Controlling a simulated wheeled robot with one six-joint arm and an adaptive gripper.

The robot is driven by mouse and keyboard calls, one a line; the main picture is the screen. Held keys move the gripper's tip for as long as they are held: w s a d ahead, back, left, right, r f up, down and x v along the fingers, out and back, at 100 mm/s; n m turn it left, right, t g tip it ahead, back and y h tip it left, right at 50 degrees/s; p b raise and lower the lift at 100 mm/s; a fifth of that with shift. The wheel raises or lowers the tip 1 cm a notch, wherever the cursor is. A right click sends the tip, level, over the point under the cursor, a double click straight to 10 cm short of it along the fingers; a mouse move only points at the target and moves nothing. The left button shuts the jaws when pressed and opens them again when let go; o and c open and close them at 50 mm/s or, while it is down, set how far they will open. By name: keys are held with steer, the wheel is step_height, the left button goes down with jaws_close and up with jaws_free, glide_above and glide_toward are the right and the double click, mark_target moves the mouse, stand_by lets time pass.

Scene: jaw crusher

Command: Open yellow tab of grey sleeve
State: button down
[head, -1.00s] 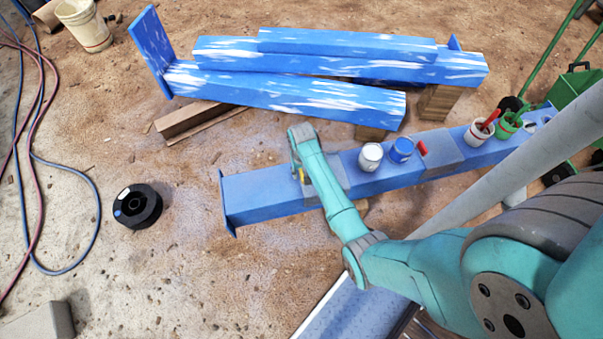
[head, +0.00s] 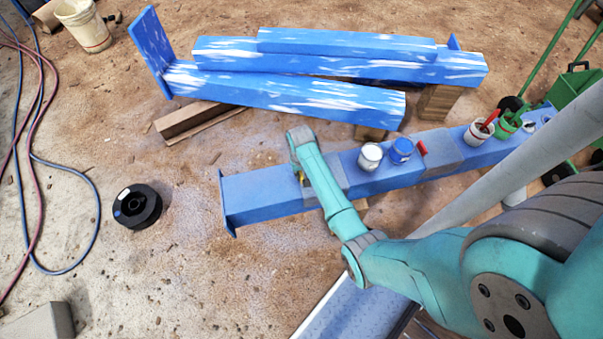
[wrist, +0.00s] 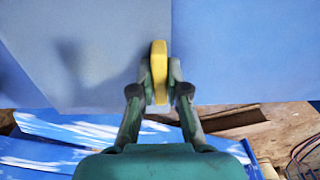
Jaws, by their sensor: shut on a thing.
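The grey sleeve (head: 335,174) wraps the blue beam (head: 265,195) near its left end. In the wrist view the sleeve's grey-blue face (wrist: 85,60) fills the upper left. The yellow tab (wrist: 159,66) stands upright at the sleeve's right edge. My gripper (wrist: 160,82) has its two fingers closed on the tab, one on each side. In the head view my gripper (head: 301,178) is at the near left of the sleeve, mostly hidden behind my arm, and only a speck of yellow shows there.
A white can (head: 370,157) and a blue can (head: 401,150) stand on the beam right of the sleeve. Beyond them is a second grey sleeve (head: 442,153) with a red tab (head: 422,147). Paint-streaked blue beams (head: 290,97) lie behind. A black spool (head: 138,206) sits on open ground left.

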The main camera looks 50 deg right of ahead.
mark_target(241, 192)
steer(key=w+a, duration=0.4)
steer(key=a, duration=0.2)
steer(key=w+a, duration=0.4)
steer(key=a, duration=0.2)
steer(key=w+a, duration=0.5)
steer(key=a, duration=0.2)
steer(key=c, duration=1.2)
jaws_free()
steer(key=shift+o, duration=0.2)
step_height(241, 192, up, 12)
